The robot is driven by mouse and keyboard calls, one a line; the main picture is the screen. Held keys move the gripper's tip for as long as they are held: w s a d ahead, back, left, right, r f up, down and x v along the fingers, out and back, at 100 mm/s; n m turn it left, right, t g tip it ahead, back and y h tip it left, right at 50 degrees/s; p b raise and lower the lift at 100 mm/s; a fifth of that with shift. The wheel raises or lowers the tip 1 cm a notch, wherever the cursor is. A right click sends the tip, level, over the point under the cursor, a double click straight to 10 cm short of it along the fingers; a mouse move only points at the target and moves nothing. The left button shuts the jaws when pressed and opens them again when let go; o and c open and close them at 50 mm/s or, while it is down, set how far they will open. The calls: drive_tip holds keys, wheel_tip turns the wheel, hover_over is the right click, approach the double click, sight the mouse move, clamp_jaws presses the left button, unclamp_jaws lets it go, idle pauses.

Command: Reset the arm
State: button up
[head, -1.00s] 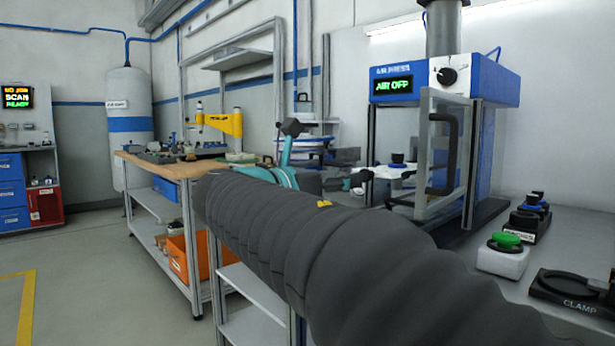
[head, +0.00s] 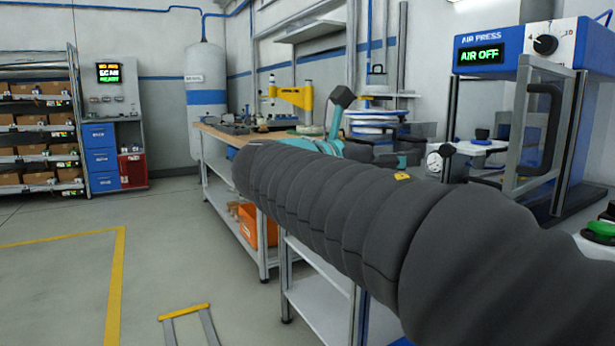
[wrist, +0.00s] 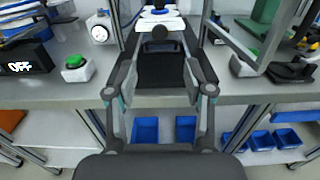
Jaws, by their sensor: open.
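My arm, in a dark grey ribbed sleeve with teal joints at its far end, crosses the head view from the lower right toward the workbench. The fingers show over a grey worktop (wrist: 255,97) carrying a black base (wrist: 162,72). In the head view I cannot make out the gripper clearly.
The air press (head: 478,57) reads AIR OFF at the right. A green button (wrist: 75,61) and blue bins (wrist: 145,130) show in the wrist view. A wooden-topped bench (head: 215,131) stands behind my arm. A shelf of boxes (head: 40,105) is at far left. Floor (head: 60,280) is open at left.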

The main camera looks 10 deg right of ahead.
drive_tip(key=a+f+m+y, duration=0.3)
drive_tip(key=f+m+y, duration=0.2)
drive_tip(key=f, duration=0.5)
drive_tip(key=a+f+m+y, duration=0.2)
drive_tip(key=f+m+y, duration=0.2)
drive_tip(key=f, duration=0.7)
drive_tip(key=s+a+f+m+y+p, duration=0.1)
drive_tip(key=s+a+f+m+y, duration=0.1)
drive_tip(key=s+f+m, duration=0.1)
drive_tip(key=s+a+f+m+y+p, duration=0.1)
drive_tip(key=s+a+f+m+y, duration=0.1)
drive_tip(key=s+m, duration=0.3)
drive_tip(key=s+a+f+m+t+y+p, duration=0.1)
drive_tip(key=s+f+m+y, duration=0.3)
drive_tip(key=s, duration=0.4)
drive_tip(key=shift+a+f, duration=0.4)
drive_tip(key=shift+a, duration=0.5)
